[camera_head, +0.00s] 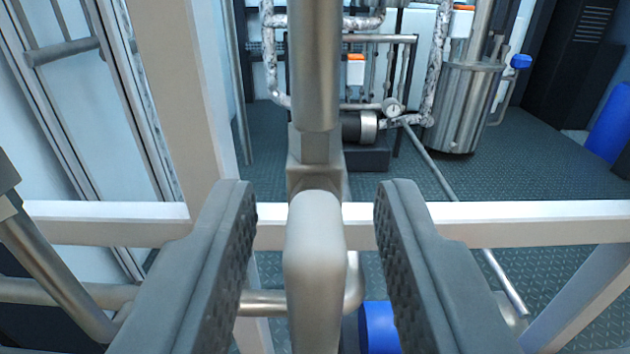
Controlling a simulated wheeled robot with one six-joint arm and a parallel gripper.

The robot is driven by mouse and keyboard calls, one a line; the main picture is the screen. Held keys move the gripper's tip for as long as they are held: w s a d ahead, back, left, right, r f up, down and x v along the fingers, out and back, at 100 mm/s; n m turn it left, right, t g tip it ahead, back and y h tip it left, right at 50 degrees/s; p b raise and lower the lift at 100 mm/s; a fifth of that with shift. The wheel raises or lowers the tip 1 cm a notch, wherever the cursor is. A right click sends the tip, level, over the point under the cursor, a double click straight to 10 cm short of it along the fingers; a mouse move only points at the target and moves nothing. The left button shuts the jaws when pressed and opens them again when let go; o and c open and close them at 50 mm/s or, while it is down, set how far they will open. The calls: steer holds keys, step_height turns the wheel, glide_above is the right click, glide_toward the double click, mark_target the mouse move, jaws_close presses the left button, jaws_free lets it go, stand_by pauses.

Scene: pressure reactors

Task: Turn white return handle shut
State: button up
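A pale grey-white rounded lever handle (315,262) points toward me in the middle of the view. Its far end meets a square metal valve body (316,160) under a vertical steel pipe (315,65). I take it to be the white return handle. My gripper (317,205) is open, with one ridged dark finger on each side of the handle. A clear gap shows between the handle and each finger, so neither finger appears to touch it. The handle's near end runs out of the bottom of the view.
A white horizontal frame bar (500,222) crosses behind the handle, and a white upright (175,80) stands at left. Steel pipes (265,302) and a blue part (379,325) lie below. A steel vessel (462,105) stands farther back on open grey floor (530,170).

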steer(key=shift+w, duration=0.1)
steer(key=shift+c, duration=0.4)
jaws_close()
steer(key=shift+m, duration=0.3)
steer(key=m, duration=0.3)
steer(key=shift+d+m, duration=0.3)
steer(key=m, duration=0.4)
steer(key=shift+d+f+m, duration=0.2)
steer(key=shift+d+m, duration=0.05)
steer(key=shift+m, duration=0.05)
steer(key=shift+d+f+m, duration=0.1)
steer(key=shift+f+m, duration=0.1)
steer(key=shift+m, duration=1.3)
steer(key=shift+d+f+m, duration=0.1)
steer(key=shift+f+m, duration=0.1)
steer(key=shift+m, duration=1.3)
steer(key=shift+d+f+m, duration=0.1)
steer(key=shift+f+m, duration=0.1)
steer(key=shift+m, duration=1.3)
